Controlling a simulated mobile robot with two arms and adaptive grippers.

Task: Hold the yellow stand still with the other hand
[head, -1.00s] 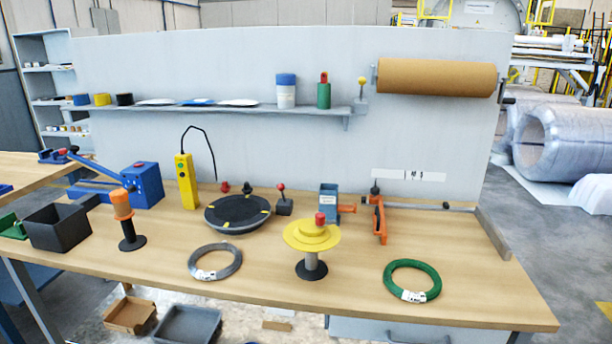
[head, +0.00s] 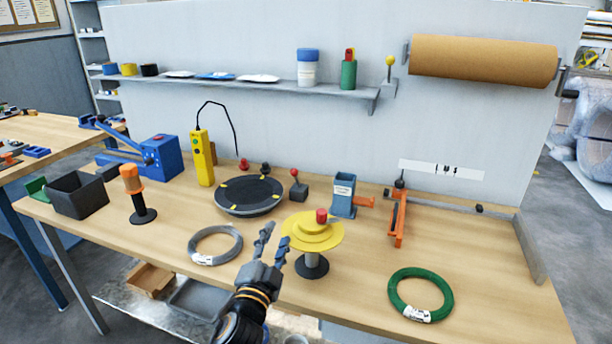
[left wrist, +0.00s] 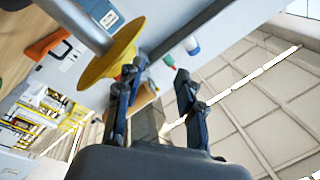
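The yellow stand (head: 313,234) stands upright on the bench near its front edge. It has stepped yellow discs, a red knob on top, a grey post and a dark round base. My left gripper (head: 273,243) is just left of the stand, with its two fingers spread and nothing between them. In the left wrist view the yellow disc (left wrist: 108,62) and the grey post (left wrist: 75,22) are beyond the left finger, outside the open fingers (left wrist: 158,90). Whether the left finger touches the disc I cannot tell. My right gripper is in neither view.
A grey wire coil (head: 215,246) lies left of my gripper and a green coil (head: 421,294) lies to the right. A black turntable (head: 249,196), a blue dispenser (head: 343,196) and an orange tool (head: 398,222) are behind. Bare bench lies between the stand and green coil.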

